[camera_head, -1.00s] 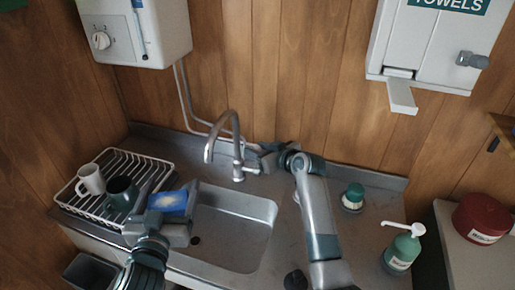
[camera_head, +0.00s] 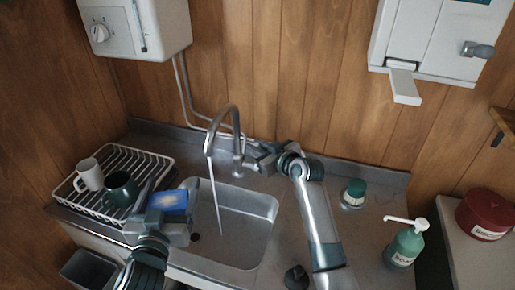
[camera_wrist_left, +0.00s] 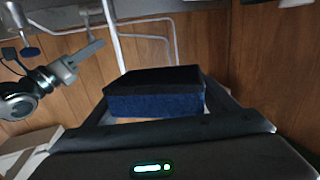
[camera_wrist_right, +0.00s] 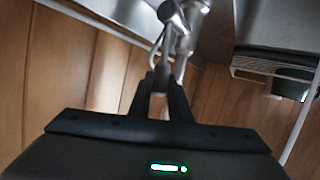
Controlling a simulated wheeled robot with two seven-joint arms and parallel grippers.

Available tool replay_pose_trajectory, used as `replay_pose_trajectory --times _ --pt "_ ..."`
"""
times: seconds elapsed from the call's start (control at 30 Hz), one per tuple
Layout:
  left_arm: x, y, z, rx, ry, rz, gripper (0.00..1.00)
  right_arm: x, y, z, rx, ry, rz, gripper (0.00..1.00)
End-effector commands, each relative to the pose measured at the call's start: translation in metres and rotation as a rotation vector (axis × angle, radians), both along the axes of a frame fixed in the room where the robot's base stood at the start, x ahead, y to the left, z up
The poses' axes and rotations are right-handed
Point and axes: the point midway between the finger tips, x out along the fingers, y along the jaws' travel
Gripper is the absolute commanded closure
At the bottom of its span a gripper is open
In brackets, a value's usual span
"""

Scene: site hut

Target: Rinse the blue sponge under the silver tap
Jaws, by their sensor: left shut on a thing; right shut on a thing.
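The blue sponge (camera_head: 167,199) is held in my left gripper (camera_head: 166,207), at the left edge of the sink (camera_head: 247,228). In the left wrist view the sponge (camera_wrist_left: 155,103) sits between the fingers, its top dark. The silver tap (camera_head: 238,148) stands behind the sink with its spout curving left. A thin water stream (camera_head: 215,195) falls from the spout into the basin, to the right of the sponge and apart from it in the head view. My right gripper (camera_head: 257,166) is shut on the lever at the tap's base; its fingers partly hide the lever.
A wire dish rack (camera_head: 142,158) with a white mug (camera_head: 89,174) and a dark green mug (camera_head: 121,190) is left of the sink. A green-capped pot (camera_head: 353,194) and a soap bottle (camera_head: 404,246) stand to the right. The basin is empty.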

Motion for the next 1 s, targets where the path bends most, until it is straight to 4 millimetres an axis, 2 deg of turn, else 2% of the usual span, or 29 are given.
replay_pose_trajectory --times 0.23,0.27,0.3,0.33,0.77,1.0 --pt "0.0 0.0 0.001 0.0 0.0 0.0 0.42 -0.001 0.0 0.0 0.0 0.0 0.001 1.0" --pt "0.0 0.0 0.001 0.0 0.0 0.0 0.42 -0.001 0.0 0.0 0.0 0.0 0.001 0.78" --pt "0.0 0.0 0.001 0.0 0.0 0.0 0.42 -0.001 0.0 0.0 0.0 0.0 0.001 0.69" --pt "0.0 0.0 0.001 0.0 0.0 0.0 0.42 -0.001 0.0 0.0 0.0 0.0 0.001 0.64" --pt "0.0 0.0 0.0 0.0 0.0 0.0 0.42 -0.003 -0.001 0.001 0.0 -0.001 0.0 0.64" --pt "0.0 0.0 -0.005 0.0 0.0 0.0 0.42 -0.016 -0.012 0.006 -0.001 -0.002 0.0 0.64"
